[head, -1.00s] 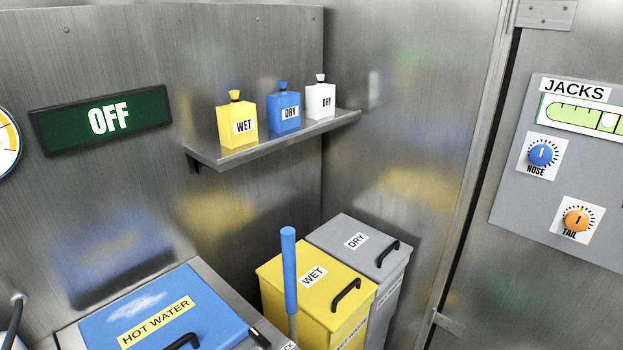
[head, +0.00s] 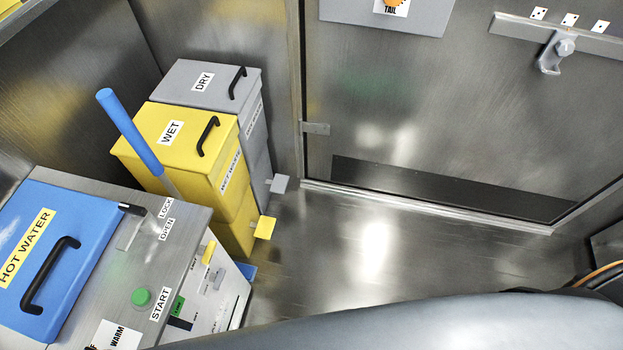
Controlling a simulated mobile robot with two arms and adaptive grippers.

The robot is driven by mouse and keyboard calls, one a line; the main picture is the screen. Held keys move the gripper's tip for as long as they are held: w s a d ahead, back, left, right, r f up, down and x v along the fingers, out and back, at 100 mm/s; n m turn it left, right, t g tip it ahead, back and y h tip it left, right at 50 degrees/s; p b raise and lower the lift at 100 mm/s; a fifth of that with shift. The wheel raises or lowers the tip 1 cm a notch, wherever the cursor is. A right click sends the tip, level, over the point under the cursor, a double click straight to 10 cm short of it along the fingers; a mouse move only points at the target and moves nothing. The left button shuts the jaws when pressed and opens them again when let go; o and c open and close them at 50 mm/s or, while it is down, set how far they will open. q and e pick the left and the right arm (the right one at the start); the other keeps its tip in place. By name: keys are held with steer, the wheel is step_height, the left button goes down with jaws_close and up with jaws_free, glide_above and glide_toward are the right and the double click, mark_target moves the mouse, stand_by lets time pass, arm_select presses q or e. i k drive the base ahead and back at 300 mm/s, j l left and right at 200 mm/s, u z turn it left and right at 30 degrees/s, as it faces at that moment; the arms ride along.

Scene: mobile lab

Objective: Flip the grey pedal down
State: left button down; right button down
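The grey pedal (head: 279,184) is a small flat plate low at the front of the grey DRY bin (head: 186,78), just above the floor. The bin's lid is shut. A similar yellow pedal (head: 265,227) sticks out from the base of the yellow WET bin (head: 163,143), nearer to me. Neither of my grippers shows in the head view. A large grey curved surface, likely part of my own body, fills the bottom right.
Bare metal floor (head: 345,240) lies right of the bins. A door with a latch (head: 553,52) is behind.

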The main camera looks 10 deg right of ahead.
mark_target(279, 184)
steer(key=i+l+u, duration=0.1)
steer(key=l, duration=0.25)
steer(key=i+l+u, duration=0.1)
steer(key=i+l, duration=0.2)
steer(key=i+l+u, duration=0.1)
steer(key=l, duration=0.35)
steer(key=i+l, duration=0.25)
steer(key=i+l+u, duration=0.15)
steer(key=l, duration=0.35)
